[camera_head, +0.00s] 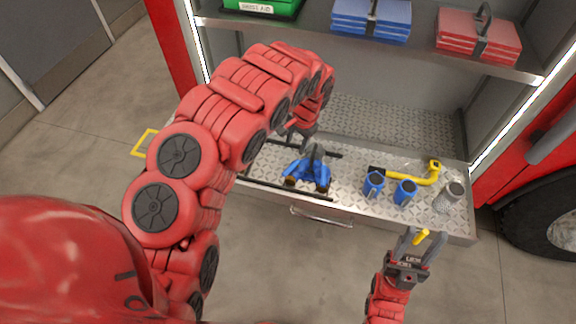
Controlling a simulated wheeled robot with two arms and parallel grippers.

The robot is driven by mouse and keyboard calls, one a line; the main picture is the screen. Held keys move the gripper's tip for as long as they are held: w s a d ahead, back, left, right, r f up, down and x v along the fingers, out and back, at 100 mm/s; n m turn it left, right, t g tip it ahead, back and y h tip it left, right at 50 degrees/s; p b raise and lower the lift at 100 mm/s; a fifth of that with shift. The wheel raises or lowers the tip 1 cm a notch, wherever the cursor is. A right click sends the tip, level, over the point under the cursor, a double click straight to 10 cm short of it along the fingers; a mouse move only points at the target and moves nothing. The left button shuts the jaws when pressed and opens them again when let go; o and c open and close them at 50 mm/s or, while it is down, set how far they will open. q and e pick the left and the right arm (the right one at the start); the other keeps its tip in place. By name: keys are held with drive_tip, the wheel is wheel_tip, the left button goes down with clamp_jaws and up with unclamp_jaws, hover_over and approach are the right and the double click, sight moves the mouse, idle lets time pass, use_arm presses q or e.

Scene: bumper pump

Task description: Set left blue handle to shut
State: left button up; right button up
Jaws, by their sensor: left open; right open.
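A blue two-branched fitting (303,173) with dark round ends sits on the metal tread-plate drawer (345,205), between black bars. Its blue handles are too small and too crowded to tell apart, and I cannot tell their setting. My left gripper (313,150) reaches down from my red arm and is at the back of the fitting, open. It partly covers the fitting, and I cannot tell whether it touches. My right gripper (411,240) is open, in front of the drawer at lower right. A small yellow piece shows at its fingertips.
To the right on the drawer stand two blue cylinders (374,184) (405,191), a yellow pipe-like tool (425,177) and a grey cylinder (449,196). The shelf above holds blue cases (371,18), red cases (478,38) and a green box (262,6). Floor in front is clear.

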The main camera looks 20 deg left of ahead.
use_arm(q)
drive_tip(key=b, duration=1)
approach(288, 170)
drive_tip(key=f+p, duration=0.1)
drive_tip(key=f, duration=0.2)
drive_tip(key=a+f+p, duration=0.1)
drive_tip(key=f, duration=0.2)
drive_tip(key=shift+w+a+f, duration=0.1)
drive_tip(key=shift+w+f, duration=0.1)
drive_tip(key=shift+w+a+f, duration=0.1)
drive_tip(key=shift+a+f, duration=0.1)
drive_tip(key=shift+f, duration=0.8)
clamp_jaws()
